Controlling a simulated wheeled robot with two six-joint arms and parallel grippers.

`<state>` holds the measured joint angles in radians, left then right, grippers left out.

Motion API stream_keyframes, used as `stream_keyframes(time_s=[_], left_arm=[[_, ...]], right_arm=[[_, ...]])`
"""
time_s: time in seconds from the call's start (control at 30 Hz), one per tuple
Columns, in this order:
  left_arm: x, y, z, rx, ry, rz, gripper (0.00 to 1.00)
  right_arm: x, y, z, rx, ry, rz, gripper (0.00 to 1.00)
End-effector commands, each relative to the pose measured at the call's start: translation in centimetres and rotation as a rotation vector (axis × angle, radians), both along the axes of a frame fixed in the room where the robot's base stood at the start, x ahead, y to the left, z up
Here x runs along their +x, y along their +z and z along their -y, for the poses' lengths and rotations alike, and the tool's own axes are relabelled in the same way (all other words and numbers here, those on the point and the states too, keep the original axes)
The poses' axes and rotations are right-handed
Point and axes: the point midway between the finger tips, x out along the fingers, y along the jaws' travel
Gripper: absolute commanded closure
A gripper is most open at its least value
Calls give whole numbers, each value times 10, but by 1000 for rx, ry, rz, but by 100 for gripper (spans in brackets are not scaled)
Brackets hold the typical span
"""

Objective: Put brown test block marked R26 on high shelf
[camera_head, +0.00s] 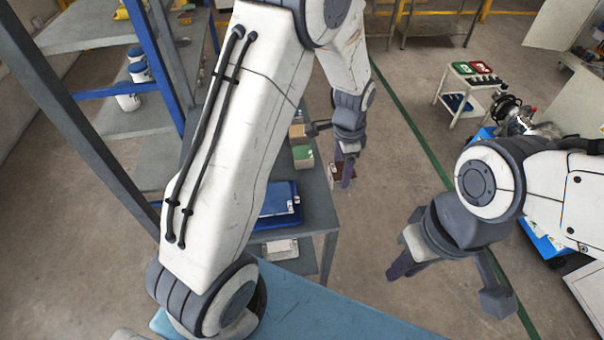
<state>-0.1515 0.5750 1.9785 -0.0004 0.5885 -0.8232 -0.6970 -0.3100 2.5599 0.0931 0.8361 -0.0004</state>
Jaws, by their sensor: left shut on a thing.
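A small brown block (337,172) is in the jaws of my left gripper (345,178), right of the grey table's edge and above the floor. The fingers partly cover it, and no marking on it can be read. My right gripper (446,284) is at the lower right with its fingers wide apart and nothing between them. A grey shelf rack (88,30) with blue posts stands at the left. My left arm hides part of the rack and of the table.
The grey table (318,205) carries a green-topped block (302,153) and a blue case (278,200). White containers with blue lids (138,68) stand on the rack. A white cart (460,85) is at the back right. Open floor lies between the table and the cart.

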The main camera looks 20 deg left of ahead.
Motion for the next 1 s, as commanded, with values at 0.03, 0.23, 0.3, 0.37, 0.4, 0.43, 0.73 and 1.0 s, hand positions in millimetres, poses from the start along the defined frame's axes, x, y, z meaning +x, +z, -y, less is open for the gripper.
stream_keyframes(time_s=[0.03, 0.23, 0.3, 0.37, 0.4, 0.43, 0.73, 1.0], left_arm=[[-3, -6, -11, 1, 4, -3, 74], [-14, -30, -47, -1, 0, -1, 74], [-16, -36, -56, -1, -1, -1, 74], [-17, -38, -60, 0, -3, 0, 74], [-18, -39, -62, 0, -3, 1, 74], [-18, -41, -63, 0, -3, 1, 74], [-19, -78, -65, 0, -2, -1, 74], [-18, -81, -65, -1, -1, 3, 74]], right_arm=[[0, 2, 0, 0, 0, 0, 77], [0, 4, 0, 0, 0, 0, 77], [0, 4, 0, 0, 0, 0, 77], [0, 4, 0, 0, 0, 0, 77], [0, 4, 0, 0, 0, 0, 77], [0, 4, 0, 0, 0, 0, 77], [0, 6, 0, 0, 0, 0, 77], [0, 6, 0, 0, 0, 0, 77]])
